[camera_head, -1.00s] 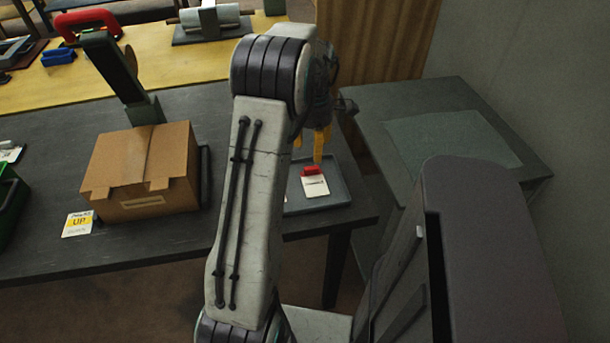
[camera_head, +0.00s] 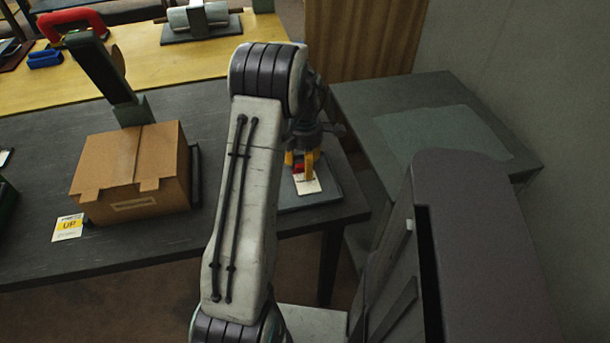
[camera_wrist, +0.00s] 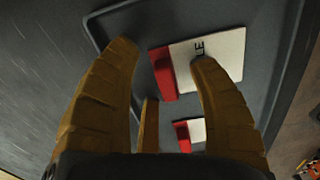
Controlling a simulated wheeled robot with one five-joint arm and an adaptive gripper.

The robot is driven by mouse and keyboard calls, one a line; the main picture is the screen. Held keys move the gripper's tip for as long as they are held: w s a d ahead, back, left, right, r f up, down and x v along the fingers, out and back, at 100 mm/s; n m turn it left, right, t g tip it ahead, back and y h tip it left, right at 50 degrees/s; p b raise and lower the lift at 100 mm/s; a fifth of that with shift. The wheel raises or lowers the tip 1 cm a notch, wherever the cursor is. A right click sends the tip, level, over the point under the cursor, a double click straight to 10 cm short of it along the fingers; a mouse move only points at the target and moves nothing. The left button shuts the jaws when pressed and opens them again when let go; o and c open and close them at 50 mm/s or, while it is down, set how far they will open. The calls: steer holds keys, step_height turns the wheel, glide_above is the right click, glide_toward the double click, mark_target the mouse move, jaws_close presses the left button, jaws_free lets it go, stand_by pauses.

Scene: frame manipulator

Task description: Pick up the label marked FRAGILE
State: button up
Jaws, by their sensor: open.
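The label (camera_head: 308,184) is a white card with a red block at one end, lying in a grey tray on the dark table. In the wrist view the label (camera_wrist: 220,55) shows the letters "LE"; the rest of its text is hidden behind a finger. My gripper (camera_head: 301,167) has yellow fingers and is low over the tray at the label's red end. In the wrist view my gripper (camera_wrist: 162,52) is open, with one finger overlapping the card and another left of the red block (camera_wrist: 163,74). I cannot tell whether the fingers touch it.
The tray (camera_head: 345,190) has a raised rim near the table's right end. A cardboard box (camera_head: 130,175) and a label reading "UP" (camera_head: 68,228) are to the left. A grey side table (camera_head: 440,95) stands at the right.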

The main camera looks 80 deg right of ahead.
steer(key=shift+c, duration=0.2)
steer(key=c, duration=1)
steer(key=shift+c, duration=0.2)
steer(key=shift+r, duration=0.15)
